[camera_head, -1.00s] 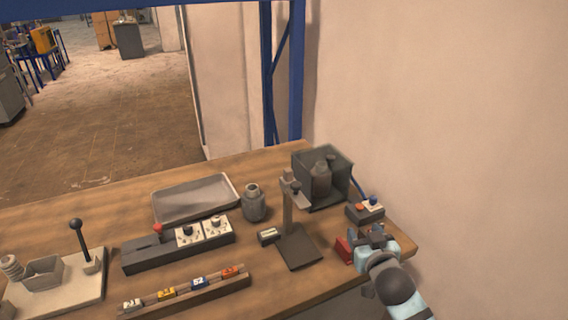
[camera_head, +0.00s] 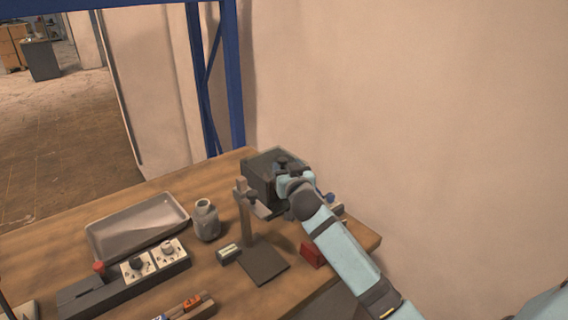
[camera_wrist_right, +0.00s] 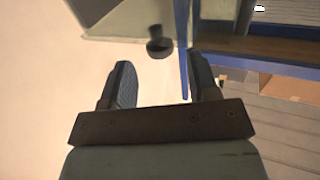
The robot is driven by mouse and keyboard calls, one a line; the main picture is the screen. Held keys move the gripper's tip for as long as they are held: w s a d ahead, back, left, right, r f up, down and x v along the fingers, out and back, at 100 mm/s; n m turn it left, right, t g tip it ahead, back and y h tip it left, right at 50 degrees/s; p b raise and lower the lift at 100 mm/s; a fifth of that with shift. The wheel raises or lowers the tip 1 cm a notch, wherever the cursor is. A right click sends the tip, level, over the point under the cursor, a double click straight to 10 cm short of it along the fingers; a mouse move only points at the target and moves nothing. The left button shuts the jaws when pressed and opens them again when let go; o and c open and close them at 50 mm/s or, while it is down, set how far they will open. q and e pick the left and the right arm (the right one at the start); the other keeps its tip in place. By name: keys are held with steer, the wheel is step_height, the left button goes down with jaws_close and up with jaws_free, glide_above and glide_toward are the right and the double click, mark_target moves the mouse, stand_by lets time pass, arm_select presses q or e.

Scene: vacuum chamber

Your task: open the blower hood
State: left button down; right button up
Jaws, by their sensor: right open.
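The blower hood (camera_head: 257,181) is a dark grey box at the back right of the table, partly covered by my right arm. My right gripper (camera_head: 284,163) is at the hood's upper right side. In the right wrist view, the gripper (camera_wrist_right: 163,82) is open and empty. A dark round knob (camera_wrist_right: 160,44) hangs just beyond the fingertips, in line with the gap between them and apart from both fingers. A pale greenish panel (camera_wrist_right: 120,22), apparently part of the hood, lies behind the knob. My left gripper is out of view.
A stand (camera_head: 262,264) with an upright post is just in front of the hood. A grey jar (camera_head: 206,221), a shallow tray (camera_head: 140,228) and a dial console (camera_head: 120,288) lie to the left. A red block (camera_head: 312,254) sits below my right arm. The wall is close on the right.

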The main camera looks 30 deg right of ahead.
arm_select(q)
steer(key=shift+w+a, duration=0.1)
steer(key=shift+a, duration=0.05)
arm_select(e)
steer(key=shift+x, duration=1.45)
steer(key=shift+c, duration=0.5)
